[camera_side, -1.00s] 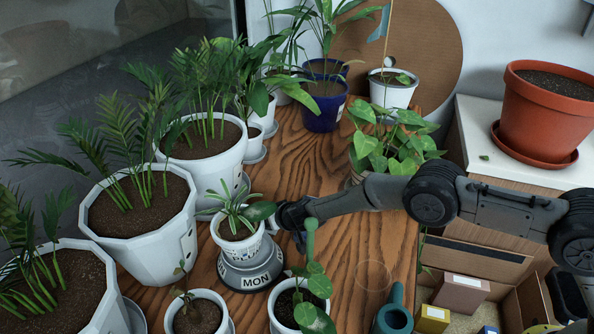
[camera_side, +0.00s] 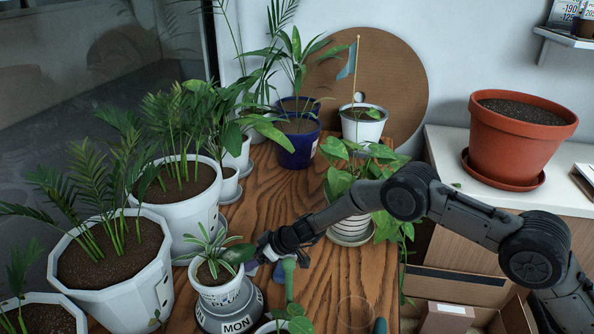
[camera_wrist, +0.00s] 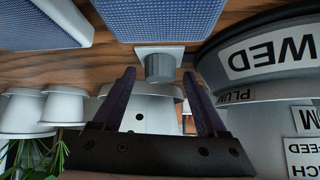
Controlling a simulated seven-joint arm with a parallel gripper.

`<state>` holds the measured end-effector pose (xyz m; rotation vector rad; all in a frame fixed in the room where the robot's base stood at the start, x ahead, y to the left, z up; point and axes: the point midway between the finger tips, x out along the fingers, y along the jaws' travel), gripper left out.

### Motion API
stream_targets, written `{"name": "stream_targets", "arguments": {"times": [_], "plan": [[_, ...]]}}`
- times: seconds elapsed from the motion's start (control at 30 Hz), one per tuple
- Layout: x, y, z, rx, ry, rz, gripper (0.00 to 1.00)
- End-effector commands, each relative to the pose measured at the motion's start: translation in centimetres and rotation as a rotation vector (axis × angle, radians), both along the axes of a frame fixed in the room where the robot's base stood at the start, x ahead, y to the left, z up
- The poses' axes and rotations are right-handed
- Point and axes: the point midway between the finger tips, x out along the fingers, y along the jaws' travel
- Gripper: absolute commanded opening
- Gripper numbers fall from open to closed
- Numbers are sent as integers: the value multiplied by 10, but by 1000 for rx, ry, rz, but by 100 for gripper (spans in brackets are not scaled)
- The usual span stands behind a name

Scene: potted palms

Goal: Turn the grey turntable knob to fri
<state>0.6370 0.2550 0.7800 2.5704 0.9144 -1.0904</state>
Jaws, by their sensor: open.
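The grey turntable (camera_side: 206,320) stands on the wooden table under a white pot (camera_side: 220,295) marked PLU… with a small plant. Its MON label faces the side camera. In the wrist view the turntable (camera_wrist: 215,70) fills the right, with a WED label showing. A small grey knob (camera_wrist: 160,67) on a square plate shows there, just beyond and between my fingertips, apart from the turntable body as seen. My gripper (camera_wrist: 158,76) is open and empty. In the side view my gripper (camera_side: 258,247) is right beside the potted plant; the knob is hidden there.
Blue textured objects (camera_wrist: 160,18) lie near the knob in the wrist view. Large white palm pots (camera_side: 110,265) crowd the left. A trailing plant's pot (camera_side: 350,228) stands under my arm. Bare wood (camera_side: 340,285) lies right of my gripper. A terracotta pot (camera_side: 515,145) stands far right.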

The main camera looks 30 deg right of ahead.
Motion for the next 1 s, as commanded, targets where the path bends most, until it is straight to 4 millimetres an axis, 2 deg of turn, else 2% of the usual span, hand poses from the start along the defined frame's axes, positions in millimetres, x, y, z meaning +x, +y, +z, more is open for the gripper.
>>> {"name": "stream_targets", "arguments": {"times": [0.67,1.0], "plan": [[3,-3,0,-1,0,326,75],[-13,-29,32,0,0,320,75]]}}
